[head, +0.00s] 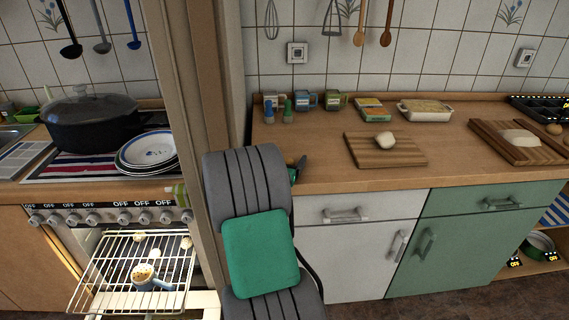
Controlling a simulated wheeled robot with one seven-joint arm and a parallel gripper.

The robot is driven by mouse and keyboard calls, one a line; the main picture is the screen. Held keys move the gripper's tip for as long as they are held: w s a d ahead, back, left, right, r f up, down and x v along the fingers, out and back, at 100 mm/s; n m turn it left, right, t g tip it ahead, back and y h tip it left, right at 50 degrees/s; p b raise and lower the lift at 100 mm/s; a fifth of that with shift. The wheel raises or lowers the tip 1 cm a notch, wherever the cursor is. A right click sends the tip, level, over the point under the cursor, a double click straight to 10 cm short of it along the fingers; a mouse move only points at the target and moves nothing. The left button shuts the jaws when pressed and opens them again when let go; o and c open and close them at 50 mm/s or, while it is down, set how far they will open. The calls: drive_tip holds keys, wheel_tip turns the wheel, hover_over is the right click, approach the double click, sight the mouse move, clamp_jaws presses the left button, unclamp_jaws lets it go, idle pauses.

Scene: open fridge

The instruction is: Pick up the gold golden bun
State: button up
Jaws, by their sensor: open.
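A small golden-brown bun (554,129) sits at the far right of the wooden counter, beside the dark muffin tin. Its right part is near the picture edge. Paler dough pieces also show: one ball (384,140) on the middle cutting board, and a flatter one (518,137) on the right cutting board. Several small pale lumps, one of them here (186,243), lie on the pulled-out oven rack (98,290), too small to tell in detail. My gripper is not in view.
A blue mug (145,277) stands on the oven rack. A black pot (90,121) and plates (148,148) are on the stove. Dark muffin tin (540,106) at right.

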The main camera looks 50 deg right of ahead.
drive_tip(key=c, duration=1.4)
drive_tip(key=shift+r, duration=0.1)
drive_tip(key=shift+c, duration=0.2)
drive_tip(key=shift+r, duration=0.4)
wheel_tip(320, 180, up, 3)
drive_tip(key=shift+s+a+f, duration=0.1)
drive_tip(key=shift+s+a, duration=0.05)
drive_tip(key=s+a+r, duration=0.1)
drive_tip(key=r, duration=0.1)
drive_tip(key=s+a+r, duration=0.2)
drive_tip(key=r, duration=0.1)
drive_tip(key=shift+a+r, duration=0.35)
drive_tip(key=s+a+r, duration=0.3)
drive_tip(key=s+a, duration=0.3)
drive_tip(key=shift+a+r+b, duration=0.25)
drive_tip(key=shift+a+b, duration=0.15)
drive_tip(key=shift+b, duration=0.05)
